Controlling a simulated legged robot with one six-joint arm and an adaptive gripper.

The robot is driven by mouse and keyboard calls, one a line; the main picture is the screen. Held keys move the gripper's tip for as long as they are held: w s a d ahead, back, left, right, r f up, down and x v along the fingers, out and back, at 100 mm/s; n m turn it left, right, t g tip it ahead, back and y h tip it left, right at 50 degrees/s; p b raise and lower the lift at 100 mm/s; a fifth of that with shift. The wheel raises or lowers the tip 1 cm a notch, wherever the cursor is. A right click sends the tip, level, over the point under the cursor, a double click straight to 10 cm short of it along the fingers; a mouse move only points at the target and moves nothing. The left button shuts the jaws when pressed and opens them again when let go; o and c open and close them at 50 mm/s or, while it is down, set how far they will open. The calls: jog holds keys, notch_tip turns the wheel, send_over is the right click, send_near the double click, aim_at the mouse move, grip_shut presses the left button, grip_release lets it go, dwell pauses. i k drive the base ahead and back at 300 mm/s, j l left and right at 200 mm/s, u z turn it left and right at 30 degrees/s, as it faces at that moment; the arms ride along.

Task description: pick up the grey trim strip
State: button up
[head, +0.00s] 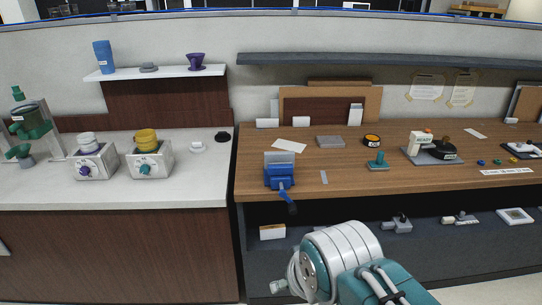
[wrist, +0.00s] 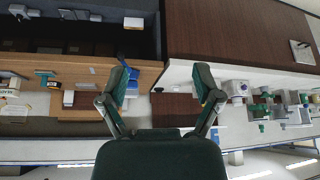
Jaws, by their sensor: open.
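The grey trim strip (head: 323,177) is a thin, short piece lying flat on the wooden counter (head: 215,0), just right of the blue vice (head: 279,172). In the wrist view, which looks upside down, a small pale piece (wrist: 92,71) beside the blue vice appears to be the strip. My gripper (wrist: 163,82) is open and empty in the wrist view, its two dark green fingers spread wide. The strip lies outside the fingers, to their left in that view. In the head view my arm rises at the bottom centre, in front of the counter; the fingers are not visible there.
The blue vice's handle juts over the counter's front edge. A grey block (head: 330,142), a teal-handled tool (head: 378,162) and a white-and-black stamp station (head: 432,150) stand farther back or right. A white counter (head: 60,192) with two grinders adjoins on the left.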

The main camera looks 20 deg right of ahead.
aim_at(273, 157)
jog(key=i+z, duration=0.25)
jog(key=i, duration=0.45)
jog(key=i+z, duration=0.3)
jog(key=i, duration=0.4)
